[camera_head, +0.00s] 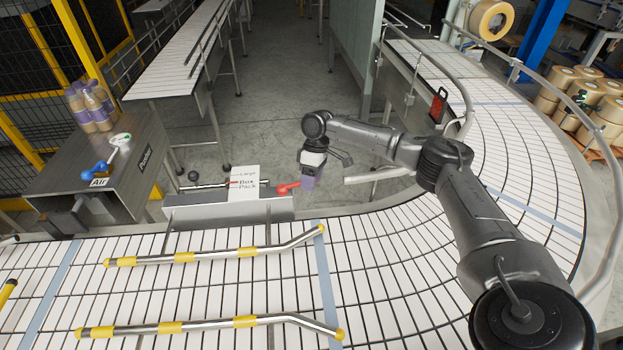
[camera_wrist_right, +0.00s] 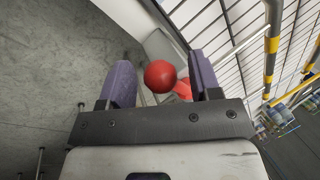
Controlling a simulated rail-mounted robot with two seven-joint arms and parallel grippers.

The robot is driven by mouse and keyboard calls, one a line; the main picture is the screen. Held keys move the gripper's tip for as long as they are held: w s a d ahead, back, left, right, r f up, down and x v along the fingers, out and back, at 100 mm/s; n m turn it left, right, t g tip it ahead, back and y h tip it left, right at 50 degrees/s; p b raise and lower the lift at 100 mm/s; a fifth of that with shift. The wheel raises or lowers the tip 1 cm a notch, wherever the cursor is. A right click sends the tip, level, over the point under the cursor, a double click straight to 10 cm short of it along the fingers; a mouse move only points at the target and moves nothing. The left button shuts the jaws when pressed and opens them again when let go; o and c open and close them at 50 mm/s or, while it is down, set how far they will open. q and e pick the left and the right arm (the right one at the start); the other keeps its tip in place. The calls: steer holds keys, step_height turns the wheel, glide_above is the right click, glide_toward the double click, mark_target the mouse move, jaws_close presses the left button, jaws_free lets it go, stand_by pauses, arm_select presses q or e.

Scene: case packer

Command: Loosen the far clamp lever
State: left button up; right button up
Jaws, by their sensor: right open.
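The clamp lever (camera_head: 288,187) is red and sits at the right end of the block with the "Large / Box / Pack" label, beyond the conveyor. My right gripper (camera_head: 306,183) is close to the lever's right end, with its purple fingers down. In the right wrist view the lever's round red knob (camera_wrist_right: 160,76) lies between the two open fingers of the gripper (camera_wrist_right: 161,82), with a gap on both sides. More of the red lever shows behind the knob. My left gripper is not in view.
The label block (camera_head: 230,207) stands behind the conveyor (camera_head: 190,300). Yellow-banded guide rails (camera_head: 215,255) run over the belt in front. At left a grey box (camera_head: 120,165) carries a blue-knobbed lever (camera_head: 101,168) and several bottles (camera_head: 90,105).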

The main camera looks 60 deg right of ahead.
steer(key=shift+a+f, duration=0.1)
steer(key=shift+f, duration=0.1)
steer(key=shift+c, duration=0.4)
jaws_close()
